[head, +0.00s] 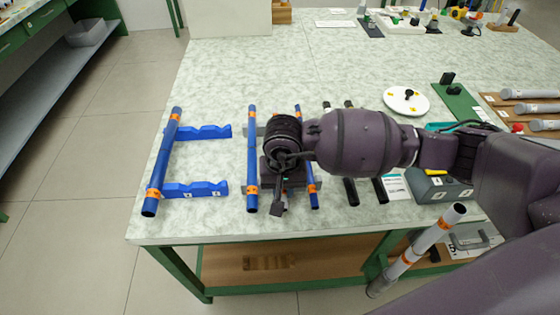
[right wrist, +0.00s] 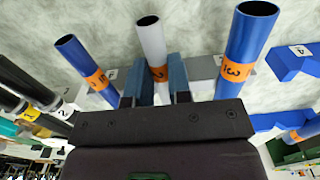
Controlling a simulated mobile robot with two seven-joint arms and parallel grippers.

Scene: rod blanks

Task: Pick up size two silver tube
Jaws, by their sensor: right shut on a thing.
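My right gripper (head: 282,175) is over the table between two blue tubes, pointing down. In the right wrist view its two blue-grey fingers (right wrist: 157,88) are shut on a silver tube (right wrist: 151,40) with an orange band. The mark on that band is too small to read surely. In the head view this tube is hidden under the gripper and wrist. A blue tube (head: 252,165) lies on its left and a thinner blue tube (head: 310,178) on its right. My left gripper is not in view.
Another blue tube (head: 165,160) lies across blue notched holders (head: 195,190) at the left. Black tubes (head: 381,190) and a grey box (head: 438,187) are to the right. A silver tube with orange bands (head: 428,238) leans by the front edge. The table's back middle is clear.

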